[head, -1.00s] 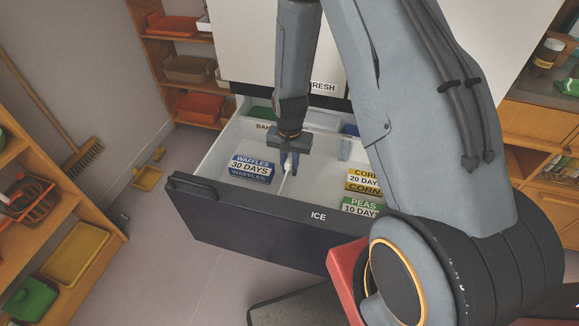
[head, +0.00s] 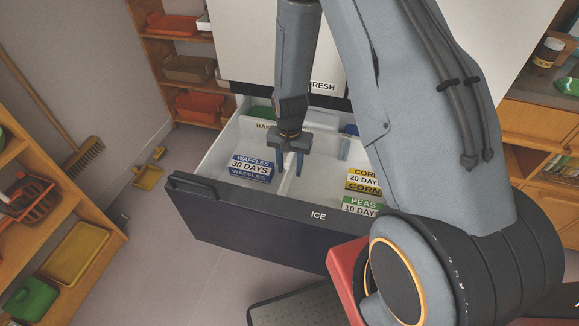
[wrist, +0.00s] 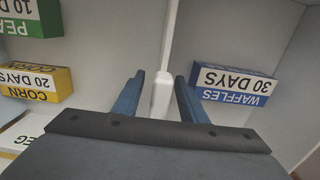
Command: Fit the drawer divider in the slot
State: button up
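The white drawer divider (wrist: 162,92) stands in the open ICE drawer (head: 255,230), running front to back between the waffles box and the corn and peas boxes. In the wrist view it looks upright, its near end between my fingers. My gripper (head: 289,165) is down inside the drawer and open. In the wrist view my gripper (wrist: 160,98) has one blue finger on each side of the divider, with small gaps. The slot is hidden, so I cannot tell how deeply the divider sits in it.
A blue waffles box (head: 251,167) lies left of the divider. A yellow corn box (head: 363,182) and a green peas box (head: 360,206) lie to the right, partly behind my arm. Shelves stand at left and right; a broom (head: 84,158) leans at the left wall.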

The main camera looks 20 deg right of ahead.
aim_at(290, 157)
jog(key=shift+r, duration=0.1)
notch_tip(290, 157, up, 6)
jog(key=shift+w+r+b, duration=0.1)
jog(key=shift+b, duration=0.4)
jog(key=shift+r, duration=0.7)
jog(key=shift+s+r, duration=0.2)
jog(key=shift+r, duration=0.1)
jog(key=s+r+n, duration=0.6)
jog(key=s+r, duration=0.9)
jog(key=s, duration=0.1)
jog(key=shift+s+r+n+t, duration=0.3)
jog(key=shift+s+r+n, duration=0.1)
